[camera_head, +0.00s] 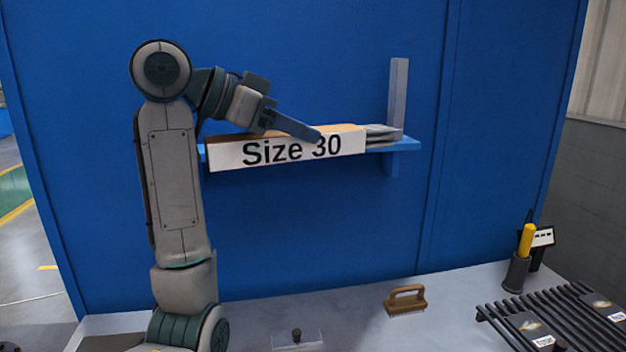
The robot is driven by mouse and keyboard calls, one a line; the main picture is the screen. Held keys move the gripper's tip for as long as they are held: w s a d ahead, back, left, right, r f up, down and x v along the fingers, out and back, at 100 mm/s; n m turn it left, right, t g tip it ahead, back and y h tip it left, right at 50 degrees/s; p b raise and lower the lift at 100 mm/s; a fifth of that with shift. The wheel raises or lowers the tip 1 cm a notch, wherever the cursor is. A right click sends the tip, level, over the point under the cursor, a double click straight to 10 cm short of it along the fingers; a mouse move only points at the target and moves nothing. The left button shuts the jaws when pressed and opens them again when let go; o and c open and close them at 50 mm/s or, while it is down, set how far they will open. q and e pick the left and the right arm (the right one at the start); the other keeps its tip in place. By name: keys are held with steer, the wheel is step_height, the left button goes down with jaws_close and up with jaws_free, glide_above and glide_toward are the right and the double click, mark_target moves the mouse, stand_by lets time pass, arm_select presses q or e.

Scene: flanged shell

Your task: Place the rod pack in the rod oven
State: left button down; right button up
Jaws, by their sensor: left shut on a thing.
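The rod pack (225,156) is a long box with a white front marked "Size 30" and a brown top. I cannot tell whether the pack still rests on the shelf. My right gripper is out of view. I cannot pick out a rod oven for certain.
A grey upright plate (397,95) stands at the shelf's right end. On the bench (440,299) below are a wooden-handled brush (406,300), a dark holder (517,273) with a yellow-handled tool (526,239), and a black slatted rack (562,318) with labelled pieces.

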mark_target(284, 155)
arm_select(q)
steer(key=shift+s+a+f, duration=0.2)
steer(key=shift+s+f, duration=0.05)
steer(key=shift+f, duration=0.15)
steer(key=shift+n+t+y, duration=0.3)
steer(key=shift+n+t, duration=0.3)
steer(key=shift+n, duration=0.1)
steer(key=f, duration=0.1)
steer(key=w+a+f, duration=0.1)
steer(key=f, duration=0.1)
steer(key=shift+w+a+f, duration=0.15)
steer(key=shift+w+f, duration=0.15)
steer(key=shift+f, duration=0.1)
steer(key=s+a+f+n+t+y, duration=0.1)
steer(key=a+f+n+t+y, duration=0.1)
steer(key=f, duration=1)
steer(key=s+a+f+n+t+y, duration=0.2)
steer(key=a+f+n+y, duration=0.3)
steer(key=f, duration=0.8)
steer(key=s+a+f+n+t+y, duration=0.1)
steer(key=a+f+n+y, duration=0.3)
steer(key=a+f, duration=0.5)
step_height(284, 155, down, 4)
steer(key=shift+s+f+n+t, duration=0.25)
steer(key=shift+n+t, duration=0.25)
steer(key=shift+t, duration=0.3)
steer(key=shift+s, duration=0.1)
